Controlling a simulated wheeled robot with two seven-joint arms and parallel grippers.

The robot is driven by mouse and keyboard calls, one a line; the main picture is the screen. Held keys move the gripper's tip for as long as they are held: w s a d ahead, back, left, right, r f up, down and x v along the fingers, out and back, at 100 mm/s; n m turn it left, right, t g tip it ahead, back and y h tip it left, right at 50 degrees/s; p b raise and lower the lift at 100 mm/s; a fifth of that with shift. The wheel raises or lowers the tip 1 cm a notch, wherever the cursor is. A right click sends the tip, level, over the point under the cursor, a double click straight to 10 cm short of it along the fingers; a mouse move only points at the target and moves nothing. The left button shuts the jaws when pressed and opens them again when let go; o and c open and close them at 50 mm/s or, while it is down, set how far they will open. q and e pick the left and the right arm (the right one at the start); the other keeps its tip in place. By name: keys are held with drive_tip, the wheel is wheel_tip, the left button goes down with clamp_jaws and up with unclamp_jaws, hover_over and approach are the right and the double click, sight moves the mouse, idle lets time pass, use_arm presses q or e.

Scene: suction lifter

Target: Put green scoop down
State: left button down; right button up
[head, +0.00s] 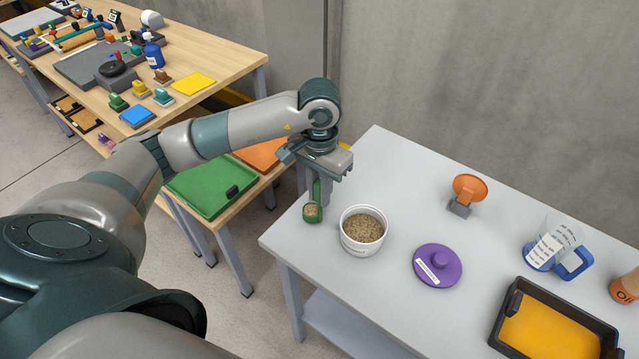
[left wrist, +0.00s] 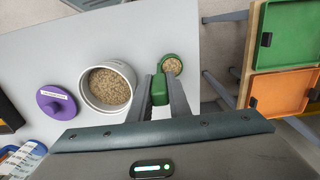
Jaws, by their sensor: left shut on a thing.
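My left gripper (head: 318,198) is shut on the handle of the green scoop (head: 312,213) and points down over the left corner of the grey table (head: 400,175). The scoop's round bowl is filled with tan grains. In the left wrist view the green handle (left wrist: 159,90) sits between the two fingers and the bowl (left wrist: 172,65) lies just beyond them. I cannot tell whether the scoop touches the tabletop. A white tub (head: 363,243) of the same-looking grains stands close to the right of the scoop. My right gripper is not in view.
A purple lid (head: 438,266) lies right of the tub. Farther right are an orange round-topped item (head: 468,192), a measuring jug (head: 556,248) and a black tray with orange contents (head: 545,325). Bare tabletop lies behind the tub. A green tray (head: 212,187) is on the neighbouring bench.

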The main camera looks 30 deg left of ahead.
use_arm(q)
drive_tip(key=shift+f, duration=0.2)
idle(0.3)
drive_tip(key=c, duration=1.7)
unclamp_jaws()
drive_tip(key=shift+o, duration=0.2)
drive_tip(key=shift+r, duration=0.15)
drive_tip(key=shift+r, duration=0.1)
drive_tip(key=shift+w+r, duration=0.1)
drive_tip(key=shift+r, duration=0.1)
drive_tip(key=shift+r+b, duration=0.4)
drive_tip(key=shift+b, duration=0.1)
wheel_tip(320, 180, up, 9)
drive_tip(key=b, duration=0.2)
drive_tip(key=shift+b, duration=0.4)
drive_tip(key=shift+r, duration=0.8)
